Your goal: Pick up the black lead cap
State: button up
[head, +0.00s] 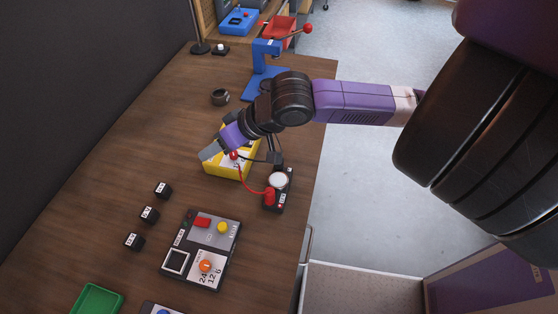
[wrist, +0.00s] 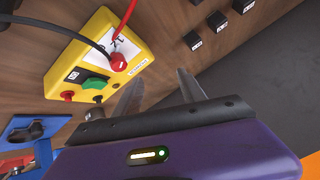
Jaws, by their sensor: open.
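A yellow box (head: 218,167) with a white label stands on the bench; it also shows in the wrist view (wrist: 62,70). A black lead (wrist: 62,38) curves over the box towards the red cap; I cannot make out a black cap at that end. In the head view a small black piece, possibly the black lead cap (head: 278,158), is at the top end of a black meter (head: 284,200). My gripper (wrist: 158,90) is open and empty, close beside the box.
Several small black blocks (head: 149,215) lie to the left. A grey control panel (head: 222,236) and a green tray (head: 97,300) are nearer. A blue press (head: 264,86) and a dark ring (head: 220,97) stand farther back.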

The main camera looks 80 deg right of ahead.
jog(key=s+d+m+g, duration=0.1)
jog(key=m, duration=0.1)
jog(key=s+d+r+m+g, duration=0.1)
jog(key=m, duration=0.1)
jog(key=s+m+g, duration=0.1)
jog(key=m, duration=0.1)
jog(key=shift+d+r+g, duration=0.3)
jog(key=shift+d+g, duration=0.1)
jog(key=s+m+g, duration=0.1)
jog(key=s+m, duration=0.1)
jog(key=s, duration=0.1)
jog(key=s+d+m+g, duration=0.1)
jog(key=s+m+g, duration=0.1)
jog(key=s, duration=0.2)
jog(key=s+m+g, duration=0.2)
jog(key=s, duration=0.1)
jog(key=shift+s+d+f+m, duration=0.1)
jog(key=shift+s+d+m, duration=0.1)
jog(key=shift+m, duration=0.1)
jog(key=shift+s+f, duration=0.1)
jog(key=shift+f, duration=0.1)
jog(key=f, duration=0.5)
jog(key=f+b, duration=0.1)
jog(key=f, duration=0.1)
jog(key=shift+s+a+f, duration=0.2)
jog(key=shift+s+a, duration=0.05)
jog(key=shift+s, duration=0.05)
grip_shut()
